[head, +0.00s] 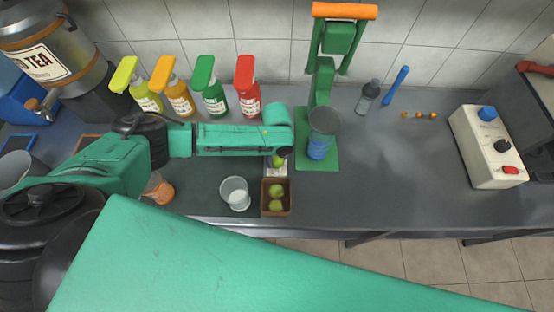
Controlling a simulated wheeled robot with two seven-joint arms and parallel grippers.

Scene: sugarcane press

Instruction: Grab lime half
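My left arm reaches in from the left, and its dark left gripper (283,152) points down at the far end of the arm. Just below it in the picture, a green lime piece (278,161) shows over a small pale tray (275,171). The arm hides part of the tray, and I cannot tell whether the fingers touch the lime piece. A brown box (265,208) in front of the tray holds green limes (277,199). My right gripper is out of view.
A green press (323,150) with a blue cup (319,147) stands right of the gripper. A clear cup (235,193) stands left of the box. Several syrup bottles (213,98) line the back. A white control box (489,147) is at right, with free counter (400,170) between.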

